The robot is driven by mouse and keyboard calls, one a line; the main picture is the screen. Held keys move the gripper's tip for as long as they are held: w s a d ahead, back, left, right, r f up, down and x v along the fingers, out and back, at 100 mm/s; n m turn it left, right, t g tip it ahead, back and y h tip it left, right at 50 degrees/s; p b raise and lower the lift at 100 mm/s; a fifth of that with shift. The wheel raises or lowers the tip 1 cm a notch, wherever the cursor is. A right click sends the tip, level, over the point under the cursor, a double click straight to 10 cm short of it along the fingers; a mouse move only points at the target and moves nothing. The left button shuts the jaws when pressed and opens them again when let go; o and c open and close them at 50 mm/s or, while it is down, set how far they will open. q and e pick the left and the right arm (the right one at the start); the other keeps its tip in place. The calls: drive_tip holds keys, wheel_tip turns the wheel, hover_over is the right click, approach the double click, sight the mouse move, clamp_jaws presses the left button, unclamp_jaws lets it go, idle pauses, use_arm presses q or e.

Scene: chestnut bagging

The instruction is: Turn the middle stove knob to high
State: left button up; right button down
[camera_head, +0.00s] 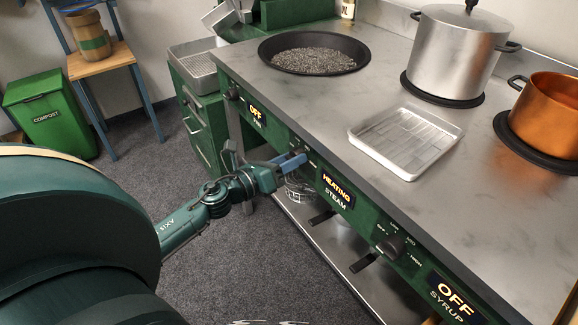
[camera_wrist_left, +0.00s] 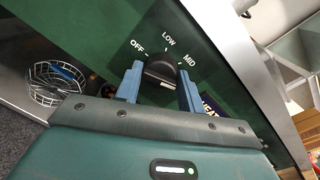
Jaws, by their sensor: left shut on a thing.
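The middle stove knob (camera_wrist_left: 160,72) is a dark round knob on the green front panel, with OFF, LOW and MID printed around it. The HIGH mark is not visible in the left wrist view. My left gripper (camera_head: 294,161) reaches the panel from the left in the head view. Its blue fingers stand on either side of the knob and are shut on it. In the head view the fingers mostly hide the knob. The display (camera_head: 336,190) beside it reads HEATING STEAM. I cannot tell clearly where the knob's pointer stands. My right gripper is not in view.
A knob (camera_head: 395,246) and an OFF SYRUP display (camera_head: 453,299) are to the right; another knob (camera_head: 233,91) is to the left. A steel pot (camera_head: 455,55), copper pot (camera_head: 550,112), dark pan (camera_head: 313,53) and tray (camera_head: 405,140) are on the counter. A wire basket (camera_wrist_left: 55,84) is below.

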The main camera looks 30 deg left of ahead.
use_arm(q)
drive_tip(key=m+b, duration=0.2)
drive_tip(key=m, duration=0.1)
drive_tip(key=shift+m, duration=0.3)
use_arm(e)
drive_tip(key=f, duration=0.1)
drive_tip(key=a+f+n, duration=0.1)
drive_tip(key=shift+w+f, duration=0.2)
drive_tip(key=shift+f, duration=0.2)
use_arm(q)
drive_tip(key=shift+d, duration=0.1)
drive_tip(key=o, duration=0.9)
drive_tip(key=shift+o, duration=0.2)
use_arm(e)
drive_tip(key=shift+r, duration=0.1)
use_arm(q)
drive_tip(key=shift+s, duration=0.15)
